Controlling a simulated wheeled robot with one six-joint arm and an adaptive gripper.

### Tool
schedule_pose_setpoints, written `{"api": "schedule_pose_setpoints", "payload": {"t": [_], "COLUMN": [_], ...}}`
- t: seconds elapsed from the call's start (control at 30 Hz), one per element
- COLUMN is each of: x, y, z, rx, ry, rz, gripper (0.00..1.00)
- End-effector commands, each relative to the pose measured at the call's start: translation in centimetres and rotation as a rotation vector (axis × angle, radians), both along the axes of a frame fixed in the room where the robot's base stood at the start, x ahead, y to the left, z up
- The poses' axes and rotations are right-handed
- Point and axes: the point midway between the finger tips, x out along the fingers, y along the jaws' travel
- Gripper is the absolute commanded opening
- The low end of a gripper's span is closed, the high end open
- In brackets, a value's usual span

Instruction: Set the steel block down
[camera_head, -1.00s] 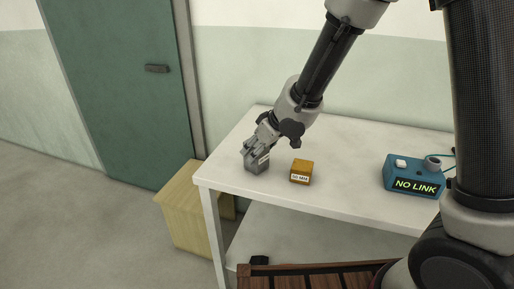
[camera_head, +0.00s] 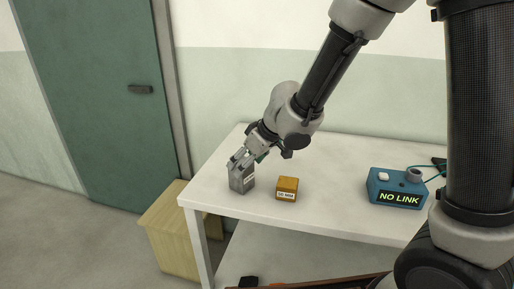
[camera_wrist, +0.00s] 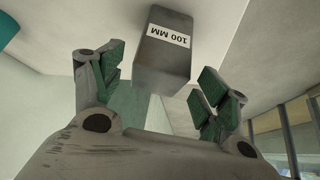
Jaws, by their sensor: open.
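The steel block (camera_head: 241,180) is a grey upright block with a white label, standing on the white table (camera_head: 330,213) near its left end. In the wrist view the block (camera_wrist: 168,62) shows a "100 MM" label upside down. My gripper (camera_head: 241,158) is at the top of the block. In the wrist view its green-padded fingers (camera_wrist: 158,70) are spread apart, with a gap to the block on both sides.
An orange block (camera_head: 287,188) with a white label stands just right of the steel block. A blue box (camera_head: 397,188) reading "NO LINK" sits further right with a cable. A yellowish wooden box (camera_head: 170,225) stands on the floor left of the table. The table's front middle is clear.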

Motion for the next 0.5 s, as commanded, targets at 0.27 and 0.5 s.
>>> {"api": "schedule_pose_setpoints", "payload": {"t": [0.27,0.5], "x": [-1.0,-2.0], "y": [-1.4,-2.4], "z": [2.8,4.7], "rx": [0.003,-0.002], "ry": [-0.004,-0.002], "rz": [-0.003,-0.003], "gripper": [0.75,0.75]}}
